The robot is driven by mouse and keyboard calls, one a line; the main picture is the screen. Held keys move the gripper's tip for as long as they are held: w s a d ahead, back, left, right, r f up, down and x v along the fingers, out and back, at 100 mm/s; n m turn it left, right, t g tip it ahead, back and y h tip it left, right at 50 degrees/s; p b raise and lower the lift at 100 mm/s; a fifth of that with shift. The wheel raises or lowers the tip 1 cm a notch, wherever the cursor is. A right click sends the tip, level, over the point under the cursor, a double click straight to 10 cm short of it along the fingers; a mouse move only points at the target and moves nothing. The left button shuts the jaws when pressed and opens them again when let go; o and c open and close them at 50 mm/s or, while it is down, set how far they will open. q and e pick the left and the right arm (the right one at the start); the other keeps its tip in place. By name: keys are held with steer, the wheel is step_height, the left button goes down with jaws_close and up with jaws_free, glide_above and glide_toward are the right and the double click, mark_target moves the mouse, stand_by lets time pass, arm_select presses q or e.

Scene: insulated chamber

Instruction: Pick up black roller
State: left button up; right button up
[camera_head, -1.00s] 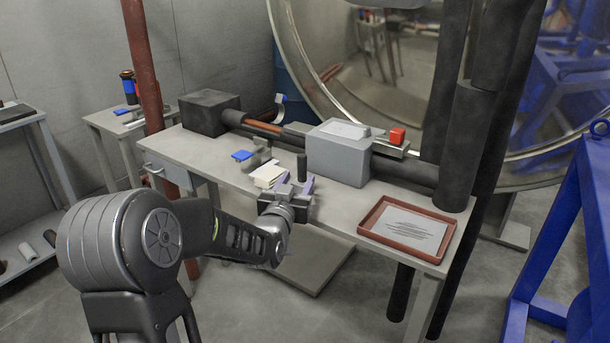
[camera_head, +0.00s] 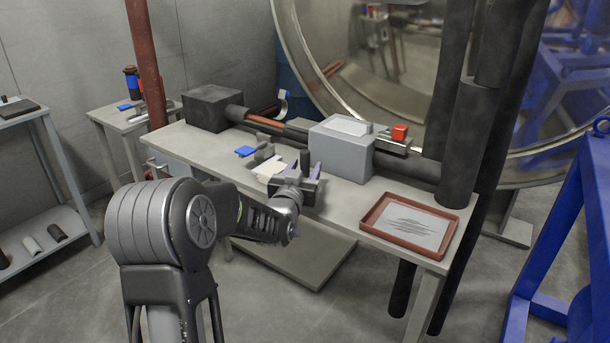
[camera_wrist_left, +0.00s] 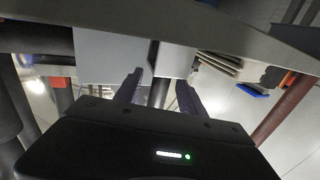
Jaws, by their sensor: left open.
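The black roller (camera_head: 306,158) stands upright on the workbench in the head view, just beyond my left gripper. Its lower part is hidden behind the gripper. My left gripper (camera_head: 307,174) is open, with its fingers pointing toward the roller and the back of the bench. In the left wrist view, the two fingers of my left gripper (camera_wrist_left: 158,92) are apart. A dark upright shape that looks like the black roller (camera_wrist_left: 154,54) shows in line with the gap between them. I cannot tell whether the roller is between the fingertips. My right gripper is not in view.
A grey box (camera_head: 341,152) stands close to the right of the roller. A paper stack (camera_head: 268,172) and a blue item (camera_head: 245,151) lie to its left. A red-brown tray (camera_head: 372,232) with paper is at the bench's right end. A red post (camera_head: 146,62) rises at left.

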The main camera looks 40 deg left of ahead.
mark_target(308, 162)
arm_select(q)
steer(key=shift+x, duration=1.55)
jaws_close()
